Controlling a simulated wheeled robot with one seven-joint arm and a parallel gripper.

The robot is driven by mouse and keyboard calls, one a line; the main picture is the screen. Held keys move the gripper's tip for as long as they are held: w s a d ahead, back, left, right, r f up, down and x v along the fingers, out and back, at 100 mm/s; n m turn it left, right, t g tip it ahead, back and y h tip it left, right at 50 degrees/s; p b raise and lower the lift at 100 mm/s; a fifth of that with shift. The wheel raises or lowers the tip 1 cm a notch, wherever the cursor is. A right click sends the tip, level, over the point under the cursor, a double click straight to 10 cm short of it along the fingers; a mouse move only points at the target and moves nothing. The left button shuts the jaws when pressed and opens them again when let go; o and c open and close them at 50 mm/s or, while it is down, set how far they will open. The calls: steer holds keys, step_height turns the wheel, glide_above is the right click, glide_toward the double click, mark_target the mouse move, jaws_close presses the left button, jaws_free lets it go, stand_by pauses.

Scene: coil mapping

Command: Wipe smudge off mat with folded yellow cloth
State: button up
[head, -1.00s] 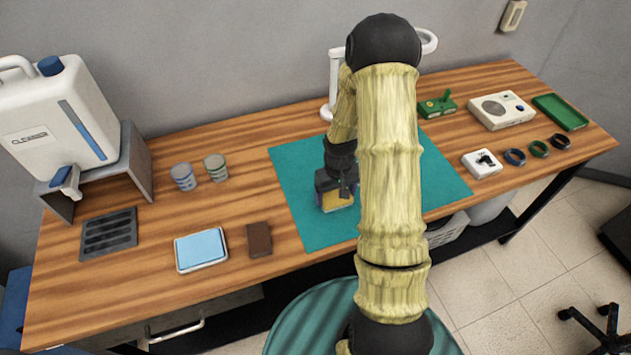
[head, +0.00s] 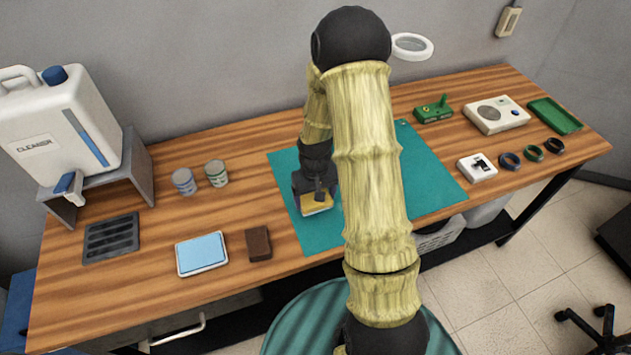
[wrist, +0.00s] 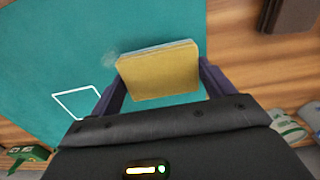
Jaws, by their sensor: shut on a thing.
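The folded yellow cloth (wrist: 160,72) is held between the two fingers of my gripper (head: 316,198). In the head view the cloth (head: 317,208) shows as a yellow patch under the gripper, over the left part of the teal mat (head: 430,175). I cannot tell whether the cloth touches the mat. In the wrist view a faint greyish smudge (wrist: 109,60) shows on the mat (wrist: 45,50), just beside the cloth's left edge. Any part of it under the cloth is hidden. My arm hides the middle of the mat in the head view.
A white square outline (wrist: 78,102) is marked on the mat. Left of the mat are a brown block (head: 258,243), a blue pad in a white tray (head: 202,253) and two jars (head: 216,173). Rings (head: 509,161) and a white device (head: 497,115) stand right.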

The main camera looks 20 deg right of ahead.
steer(key=shift+r+p, duration=1.4)
steer(key=shift+r, duration=0.7)
steer(key=shift+d+r+p, duration=0.15)
steer(key=shift+d+p, duration=0.3)
steer(key=shift+p, duration=0.2)
steer(key=d+p, duration=0.1)
steer(key=d, duration=0.1)
steer(key=s+d+p, duration=0.1)
steer(key=p, duration=0.1)
steer(key=d+p, duration=0.2)
steer(key=shift+s+d+f, duration=0.25)
steer(key=shift+s+d, duration=0.05)
steer(key=shift+s, duration=0.05)
steer(key=shift+f, duration=0.1)
